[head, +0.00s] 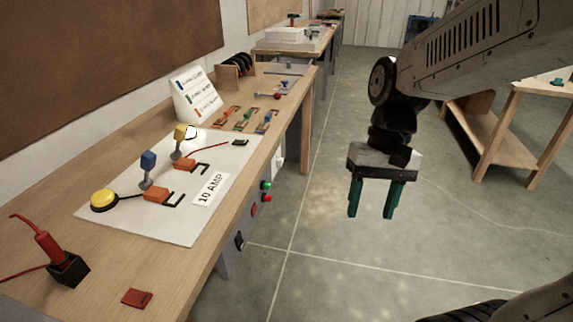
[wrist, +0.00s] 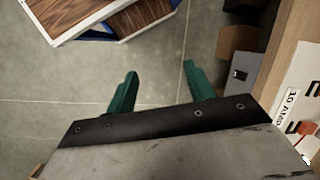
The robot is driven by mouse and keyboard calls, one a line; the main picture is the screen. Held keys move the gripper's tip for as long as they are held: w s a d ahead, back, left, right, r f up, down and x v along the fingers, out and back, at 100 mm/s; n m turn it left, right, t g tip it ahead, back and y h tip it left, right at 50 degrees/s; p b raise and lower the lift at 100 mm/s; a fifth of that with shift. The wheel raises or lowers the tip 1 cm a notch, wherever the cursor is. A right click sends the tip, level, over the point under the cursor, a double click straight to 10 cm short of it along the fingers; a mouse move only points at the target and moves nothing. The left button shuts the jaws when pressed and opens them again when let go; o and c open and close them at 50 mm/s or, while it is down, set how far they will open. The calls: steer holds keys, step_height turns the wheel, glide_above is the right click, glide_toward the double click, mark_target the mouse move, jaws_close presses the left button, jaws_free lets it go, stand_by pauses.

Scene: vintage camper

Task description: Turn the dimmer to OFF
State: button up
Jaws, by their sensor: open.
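I cannot make out a clearly marked dimmer. A grey control box (head: 226,262) is fixed under the front edge of the workbench. It carries a dark switch (head: 240,240), a red switch (head: 253,209), a green button (head: 266,185), a red button (head: 267,198) and a small white part (head: 279,160) that may be a knob. My gripper (head: 371,213) is open and empty, with teal fingers pointing down over the floor, right of the bench and apart from it. In the wrist view my gripper (wrist: 158,82) has the grey box (wrist: 238,70) to its right.
A wooden shelf (head: 500,115) stands at right. The floor (head: 330,270) between is clear.

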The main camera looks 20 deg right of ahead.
steer(key=w+a+f+m+g+y, duration=0.15)
steer(key=w+f+m+y, duration=0.35)
steer(key=w, duration=0.6)
steer(key=m+t+y, duration=0.7)
steer(key=m+t, duration=0.8)
steer(key=m, duration=1.4)
glide_toward(280, 162)
steer(key=w+f, duration=0.1)
steer(key=x, duration=0.7)
steer(key=shift+w, duration=0.3)
steer(key=c, duration=1)
